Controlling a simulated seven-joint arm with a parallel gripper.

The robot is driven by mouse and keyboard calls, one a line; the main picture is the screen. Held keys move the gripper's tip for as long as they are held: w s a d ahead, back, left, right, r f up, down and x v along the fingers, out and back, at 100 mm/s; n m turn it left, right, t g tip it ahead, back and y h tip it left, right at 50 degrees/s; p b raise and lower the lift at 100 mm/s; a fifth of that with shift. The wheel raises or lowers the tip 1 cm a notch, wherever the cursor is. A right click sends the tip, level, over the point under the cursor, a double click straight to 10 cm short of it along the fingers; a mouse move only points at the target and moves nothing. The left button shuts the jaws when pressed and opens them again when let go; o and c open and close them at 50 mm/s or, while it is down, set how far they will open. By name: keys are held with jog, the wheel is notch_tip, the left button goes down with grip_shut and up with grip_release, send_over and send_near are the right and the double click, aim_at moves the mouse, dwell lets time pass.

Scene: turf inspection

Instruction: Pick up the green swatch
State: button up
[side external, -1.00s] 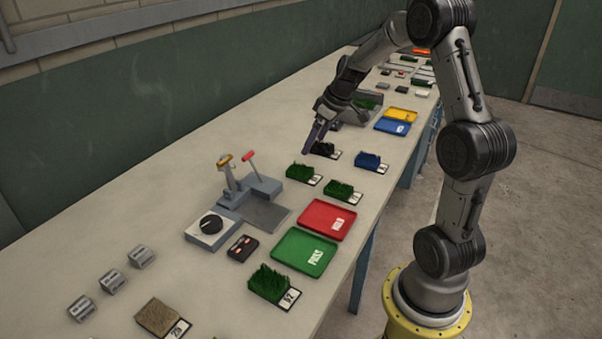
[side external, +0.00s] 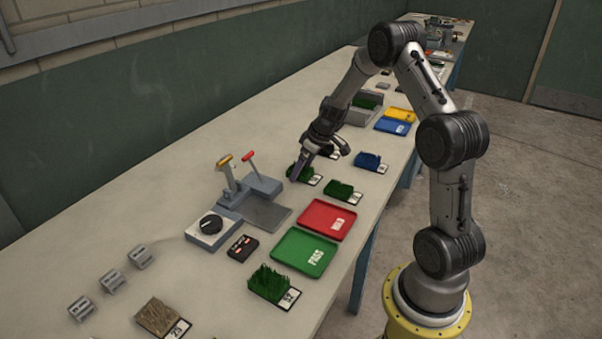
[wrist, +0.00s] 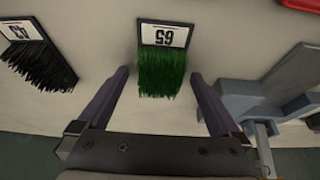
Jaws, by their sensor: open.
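A green turf swatch (wrist: 160,75) with a white label reading 65 lies on the bench in the wrist view, between and just beyond the fingertips. It also shows in the side view (side external: 307,174), partly behind a finger. My gripper (wrist: 160,74) is open and empty, with one finger on each side of this swatch. In the side view my gripper (side external: 310,168) points down at it; I cannot tell whether the fingers touch the bench. Other green swatches lie nearer the side camera, one by the red tray (side external: 343,191) and one by the green tray (side external: 269,281).
A black swatch (wrist: 40,63) lies left in the wrist view. A blue swatch (side external: 368,160) is to the right in the side view. A grey lever device (side external: 240,190), red tray (side external: 327,219) and green PASS tray (side external: 303,252) stand nearer. The bench's left side is largely clear.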

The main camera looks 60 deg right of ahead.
jog(key=c, duration=1.3)
jog(key=shift+c, duration=0.2)
